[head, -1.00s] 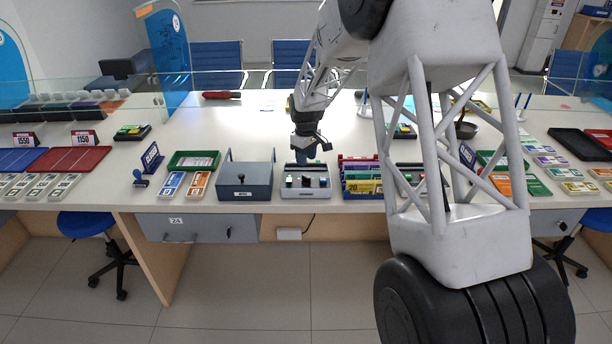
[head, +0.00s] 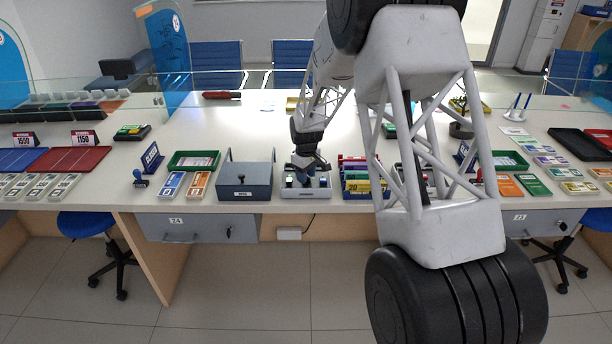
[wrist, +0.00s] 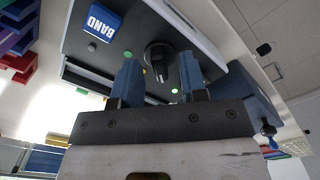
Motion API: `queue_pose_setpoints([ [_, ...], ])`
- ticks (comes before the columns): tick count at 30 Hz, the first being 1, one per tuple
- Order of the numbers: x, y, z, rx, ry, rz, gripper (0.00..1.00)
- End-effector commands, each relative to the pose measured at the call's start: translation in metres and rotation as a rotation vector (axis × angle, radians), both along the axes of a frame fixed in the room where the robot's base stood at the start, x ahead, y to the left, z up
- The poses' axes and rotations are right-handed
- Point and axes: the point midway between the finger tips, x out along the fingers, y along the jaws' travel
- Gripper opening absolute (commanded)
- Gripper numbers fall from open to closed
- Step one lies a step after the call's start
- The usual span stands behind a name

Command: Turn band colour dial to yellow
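The band device is a grey box (head: 306,193) on the counter in the head view. In the wrist view it shows a blue BAND label (wrist: 103,21) and a black round dial (wrist: 157,52) with a pale pointer mark. Small green dots show near the dial; I cannot make out a yellow mark. My gripper (wrist: 160,78) has two blue fingers, spread apart on either side of the dial's lower part in the picture, with nothing clearly held. In the head view my gripper (head: 305,174) is low over the device and hides part of its top.
A grey-blue box (head: 245,188) stands close to the left of the device. A rack of coloured note packs (head: 357,181) stands close to its right. A green tray (head: 194,161) is further left. The counter behind the device is mostly clear.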

Motion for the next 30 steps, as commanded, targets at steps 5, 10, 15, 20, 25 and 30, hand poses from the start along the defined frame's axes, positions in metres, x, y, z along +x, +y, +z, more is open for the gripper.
queue_pose_setpoints([
  [5,0.0001,0.0000,-0.0035,0.000,0.000,0.000,0.39],
  [10,0.0000,0.0000,-0.0035,0.000,0.000,0.000,0.39],
  [15,-0.0001,-0.0001,-0.0035,0.000,0.000,0.000,0.16],
  [20,-0.0001,0.0000,-0.0035,0.000,0.000,0.000,0.00],
  [25,-0.0002,0.0001,-0.0035,0.000,0.000,-0.004,0.00],
  [30,-0.0005,0.0000,-0.0035,0.000,0.001,-0.030,0.00],
])
